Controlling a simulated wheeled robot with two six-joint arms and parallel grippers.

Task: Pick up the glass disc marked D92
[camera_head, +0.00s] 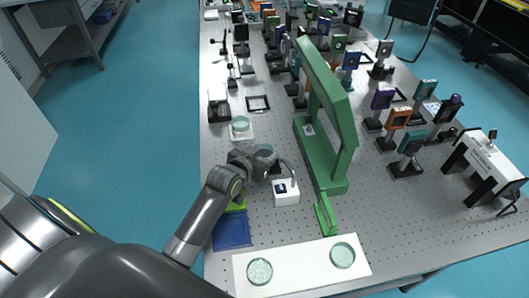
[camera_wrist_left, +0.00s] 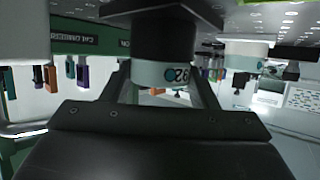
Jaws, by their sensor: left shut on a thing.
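A pale glass disc (camera_head: 264,151) is in my left gripper (camera_head: 261,158), above the table beside the green frame. In the left wrist view the disc (camera_wrist_left: 163,74) sits between the two fingers of my left gripper (camera_wrist_left: 160,84). A label on its side shows "92"; the rest of the mark is hard to read. The gripper is shut on it. My right gripper is not in view.
A small white device (camera_head: 286,191) stands just below the gripper. A green frame (camera_head: 345,140) rises to the right. Another disc (camera_head: 241,124) lies on a white pad, and two more (camera_head: 260,271) (camera_head: 343,255) on a white board (camera_head: 300,266). A blue tray (camera_head: 231,231) is near the left edge.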

